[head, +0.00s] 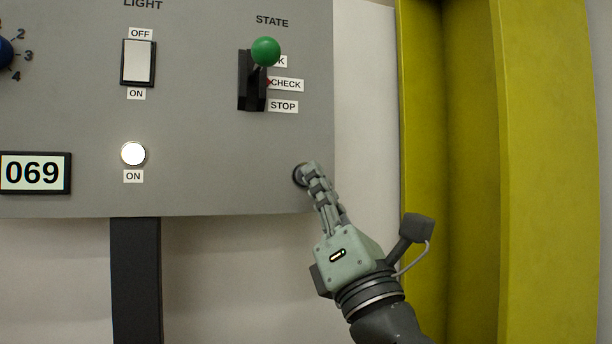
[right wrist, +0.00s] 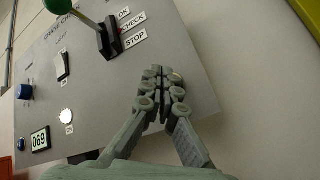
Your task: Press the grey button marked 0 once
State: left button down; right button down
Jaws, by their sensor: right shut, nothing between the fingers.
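A round grey button with a dark rim (head: 297,175) sits at the lower right corner of the grey panel (head: 200,120). My right gripper (head: 311,168) is shut and empty, its fingertips right in front of the button and covering most of it. In the right wrist view the closed fingertips (right wrist: 158,72) overlap the button (right wrist: 176,75). I cannot tell whether they touch it. No 0 mark is readable; it may be hidden by the fingers. My left gripper is not in view.
Above is a STATE lever with a green knob (head: 265,51), its label row beside it. To the left are a LIGHT switch (head: 138,62), a lit white ON lamp (head: 133,153), a display reading 069 (head: 35,173) and a blue knob (head: 5,53). A yellow frame (head: 545,170) stands right.

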jog(key=shift+w, duration=0.15)
dwell(0.8)
jog(key=shift+w+a, duration=0.15)
jog(key=shift+w, duration=0.1)
jog(key=shift+w+a+b, duration=0.15)
jog(key=shift+w+b, duration=0.2)
jog(key=shift+w, duration=0.05)
dwell(0.6)
jog(key=shift+s, duration=0.1)
jog(key=shift+s+d, duration=0.3)
jog(key=shift+s, duration=0.4)
jog(key=s, duration=0.1)
jog(key=s+d, duration=0.1)
jog(key=s, duration=0.1)
jog(key=s+d+p, duration=0.1)
jog(key=shift+s, duration=0.3)
